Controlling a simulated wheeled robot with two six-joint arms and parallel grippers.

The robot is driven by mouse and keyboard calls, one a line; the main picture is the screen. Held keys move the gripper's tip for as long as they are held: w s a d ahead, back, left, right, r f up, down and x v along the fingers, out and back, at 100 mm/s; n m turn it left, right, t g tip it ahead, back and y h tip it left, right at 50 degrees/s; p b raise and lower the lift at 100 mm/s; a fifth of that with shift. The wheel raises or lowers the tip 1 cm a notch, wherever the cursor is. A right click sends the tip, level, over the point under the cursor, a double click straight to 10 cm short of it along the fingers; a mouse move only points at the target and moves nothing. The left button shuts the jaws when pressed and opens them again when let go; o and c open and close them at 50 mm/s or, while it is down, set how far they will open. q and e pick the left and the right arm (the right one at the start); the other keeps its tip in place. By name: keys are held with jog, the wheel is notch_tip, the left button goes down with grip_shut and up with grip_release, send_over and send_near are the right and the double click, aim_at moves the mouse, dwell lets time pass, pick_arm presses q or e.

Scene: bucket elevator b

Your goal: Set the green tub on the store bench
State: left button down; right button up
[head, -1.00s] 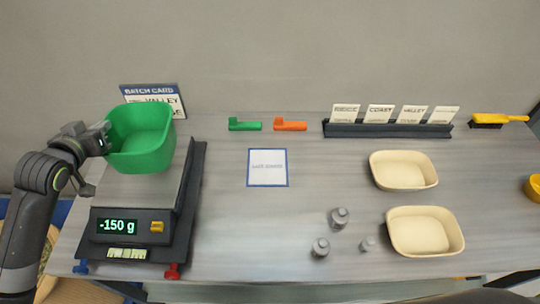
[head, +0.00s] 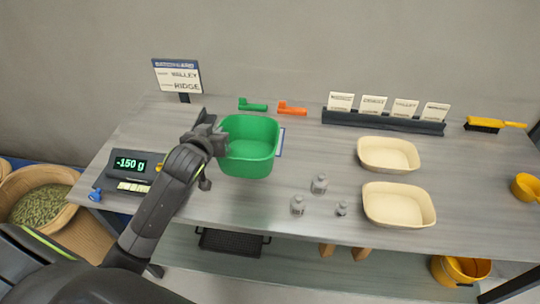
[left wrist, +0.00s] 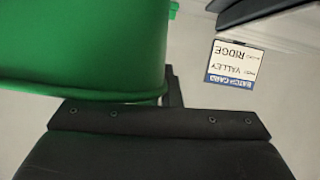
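The green tub (head: 250,147) is upright above the middle-left of the grey bench (head: 290,218) in the head view. My left gripper (head: 216,138) is at the tub's left side and is shut on its wall. In the left wrist view the tub (left wrist: 85,45) fills the upper left, close against the gripper. The tub covers most of a blue-edged card (head: 282,143) on the bench. My right gripper is not in view.
The scale display (head: 130,165) reads -150 g at the bench's left. Metal weights (head: 319,184) stand front centre, with two cream trays (head: 398,205) to their right. Green (head: 253,105) and orange (head: 292,108) scoops or clips lie behind. A grain basket (head: 35,195) is at far left.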

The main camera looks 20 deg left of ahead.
pick_arm(q)
notch_tip(320, 180, down, 10)
jog(key=shift+r, duration=0.1)
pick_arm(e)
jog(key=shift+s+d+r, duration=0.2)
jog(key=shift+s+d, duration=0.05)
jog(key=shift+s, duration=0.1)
pick_arm(q)
jog(key=c, duration=2.1)
grip_release()
jog(key=shift+f, duration=0.2)
jog(key=o, duration=0.5)
jog(key=shift+c, duration=0.2)
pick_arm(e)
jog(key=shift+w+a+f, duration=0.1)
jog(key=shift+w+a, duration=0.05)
